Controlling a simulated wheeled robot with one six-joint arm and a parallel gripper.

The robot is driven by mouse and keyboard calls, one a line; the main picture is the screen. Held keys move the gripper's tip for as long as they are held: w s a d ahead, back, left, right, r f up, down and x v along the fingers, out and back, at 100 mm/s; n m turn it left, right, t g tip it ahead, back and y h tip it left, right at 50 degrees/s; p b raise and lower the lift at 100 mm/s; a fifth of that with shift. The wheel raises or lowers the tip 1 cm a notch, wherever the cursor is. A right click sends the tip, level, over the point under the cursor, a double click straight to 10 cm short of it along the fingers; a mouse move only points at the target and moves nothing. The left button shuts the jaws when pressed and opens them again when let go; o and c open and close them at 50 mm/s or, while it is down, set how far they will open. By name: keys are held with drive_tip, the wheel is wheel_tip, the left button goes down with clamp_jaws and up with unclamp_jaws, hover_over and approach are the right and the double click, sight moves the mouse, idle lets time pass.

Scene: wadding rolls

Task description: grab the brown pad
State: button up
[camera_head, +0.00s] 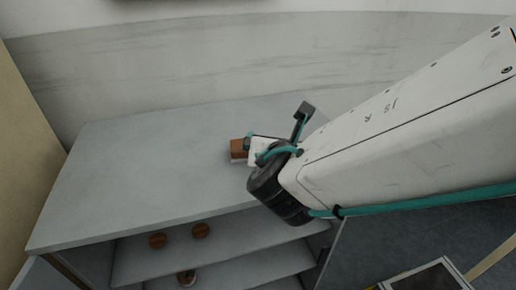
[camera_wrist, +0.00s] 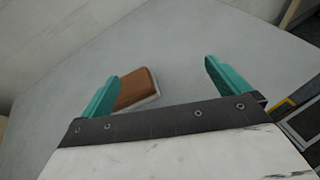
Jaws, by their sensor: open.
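The brown pad (camera_head: 237,147) lies on the grey top of a shelf unit, partly hidden by my gripper in the head view. In the wrist view the brown pad (camera_wrist: 137,88) is a rounded block with a pale lower edge. It lies beyond my gripper (camera_wrist: 158,82), toward the left finger, which overlaps its left side in the picture. My gripper has two teal fingers spread wide apart, with nothing held between them. In the head view my gripper (camera_head: 250,143) is over the pad's right side. I cannot tell whether a finger touches the pad.
The grey top (camera_head: 140,165) is clear to the left of the pad. A pale wall (camera_head: 180,65) stands behind it. Round brown items (camera_head: 200,230) sit on the lower shelf (camera_head: 215,250). A dark framed object (camera_head: 428,278) is at the lower right.

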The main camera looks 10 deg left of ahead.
sight(253, 171)
drive_tip(key=s+a+n, duration=0.1)
drive_tip(key=a+f+n+y, duration=0.1)
drive_tip(key=a, duration=0.1)
drive_tip(key=s+a+n+y, duration=0.1)
drive_tip(key=a, duration=0.1)
drive_tip(key=shift+s+f+g, duration=0.3)
drive_tip(key=shift+s+g, duration=0.05)
drive_tip(key=shift+g, duration=0.05)
drive_tip(key=shift+x, duration=3.95)
drive_tip(key=shift+a+r, duration=0.15)
drive_tip(key=shift+a, duration=0.05)
drive_tip(key=c, duration=0.9)
